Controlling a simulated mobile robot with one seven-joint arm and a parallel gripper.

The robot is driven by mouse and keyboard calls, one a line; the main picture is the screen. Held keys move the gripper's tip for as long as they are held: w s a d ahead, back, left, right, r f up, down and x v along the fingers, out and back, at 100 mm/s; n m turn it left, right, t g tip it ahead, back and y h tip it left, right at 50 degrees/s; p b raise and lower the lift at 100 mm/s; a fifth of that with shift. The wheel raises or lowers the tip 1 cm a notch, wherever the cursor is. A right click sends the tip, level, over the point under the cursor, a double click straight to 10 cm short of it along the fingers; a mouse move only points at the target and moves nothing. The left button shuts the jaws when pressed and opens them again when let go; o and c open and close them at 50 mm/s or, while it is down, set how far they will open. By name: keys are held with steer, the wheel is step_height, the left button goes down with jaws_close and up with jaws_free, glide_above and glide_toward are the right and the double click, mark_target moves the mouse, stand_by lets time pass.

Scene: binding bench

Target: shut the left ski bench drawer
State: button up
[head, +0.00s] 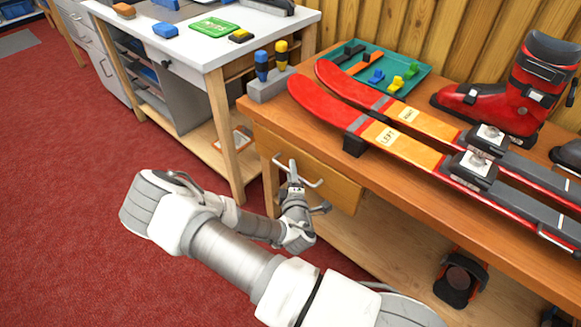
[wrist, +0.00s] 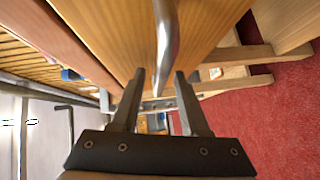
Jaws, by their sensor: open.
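The ski bench's left drawer (head: 338,187) shows its wooden front under the bench top, partly hidden by my arm. In the wrist view the drawer front (wrist: 110,35) fills the upper part. It looks close to the bench front; I cannot tell whether a gap remains. A curved metal handle (wrist: 166,35) stands off the drawer front. My gripper (head: 295,180) is at the drawer front in the head view. In the wrist view my gripper (wrist: 159,73) is open, with its fingers on either side of the handle. I cannot tell whether they touch it.
The ski bench top (head: 400,178) carries a pair of skis (head: 345,105), a red boot (head: 515,90) and a green tray (head: 412,68). A white-topped bench (head: 200,45) stands at the left. Red floor (head: 70,200) is open to the left of my arm.

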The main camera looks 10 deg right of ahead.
steer(key=shift+w, duration=0.2)
jaws_close()
stand_by(0.3)
stand_by(1.2)
